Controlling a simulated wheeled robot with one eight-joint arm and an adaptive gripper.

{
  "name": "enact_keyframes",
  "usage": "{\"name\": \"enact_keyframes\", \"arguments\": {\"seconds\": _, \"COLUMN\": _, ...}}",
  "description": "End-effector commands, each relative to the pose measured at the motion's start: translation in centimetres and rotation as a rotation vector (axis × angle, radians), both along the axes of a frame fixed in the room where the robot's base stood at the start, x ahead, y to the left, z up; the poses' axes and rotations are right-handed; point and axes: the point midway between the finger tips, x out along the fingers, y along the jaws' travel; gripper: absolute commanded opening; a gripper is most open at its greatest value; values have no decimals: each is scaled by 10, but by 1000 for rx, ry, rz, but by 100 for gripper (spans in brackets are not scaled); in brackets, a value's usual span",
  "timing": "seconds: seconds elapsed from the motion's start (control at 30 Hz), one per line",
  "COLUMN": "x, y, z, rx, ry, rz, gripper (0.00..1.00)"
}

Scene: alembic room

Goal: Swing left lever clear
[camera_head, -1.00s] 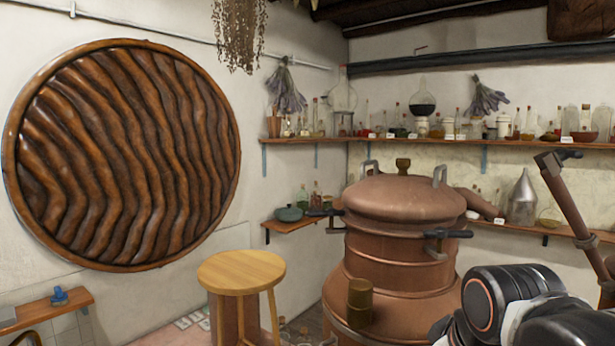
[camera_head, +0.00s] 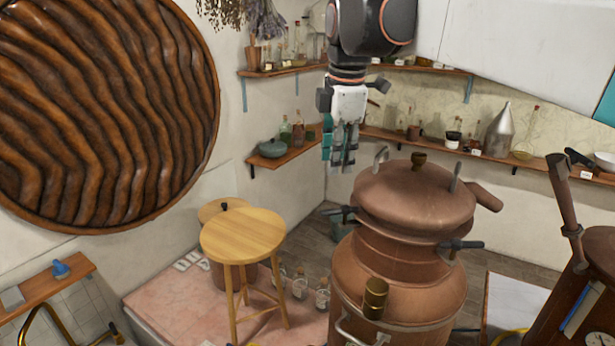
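The copper still (camera_head: 390,270) stands right of centre, with a domed lid (camera_head: 415,195) on top. The left lever (camera_head: 341,211) is a dark handle sticking out to the left at the lid's rim. A second dark lever (camera_head: 460,245) sits at the front right of the rim. My gripper (camera_head: 342,165) points down, above and behind the left lever and apart from it. Nothing shows between its fingers. Its fingers overlap in this view, so their opening is unclear.
A round wooden stool (camera_head: 243,236) stands left of the still. A wall shelf (camera_head: 285,150) with a green pot (camera_head: 273,148) is behind. Several bottles stand on the floor between stool and still. A brass cup (camera_head: 375,298) sits at the still's front.

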Motion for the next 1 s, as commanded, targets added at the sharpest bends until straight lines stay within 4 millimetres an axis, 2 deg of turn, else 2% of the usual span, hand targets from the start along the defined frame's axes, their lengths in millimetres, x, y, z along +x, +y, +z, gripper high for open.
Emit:
{"name": "enact_keyframes", "arguments": {"seconds": 0.07, "x": 2, "y": 1, "z": -1, "rx": -2, "ry": 3, "rz": 10, "gripper": 33}}
{"name": "enact_keyframes", "arguments": {"seconds": 0.23, "x": 6, "y": 2, "z": -20, "rx": -2, "ry": 2, "rz": 10, "gripper": 33}}
{"name": "enact_keyframes", "arguments": {"seconds": 0.73, "x": 23, "y": 5, "z": -110, "rx": -2, "ry": 2, "rz": 8, "gripper": 33}}
{"name": "enact_keyframes", "arguments": {"seconds": 1.0, "x": 27, "y": 6, "z": -133, "rx": -2, "ry": 2, "rz": 8, "gripper": 33}}
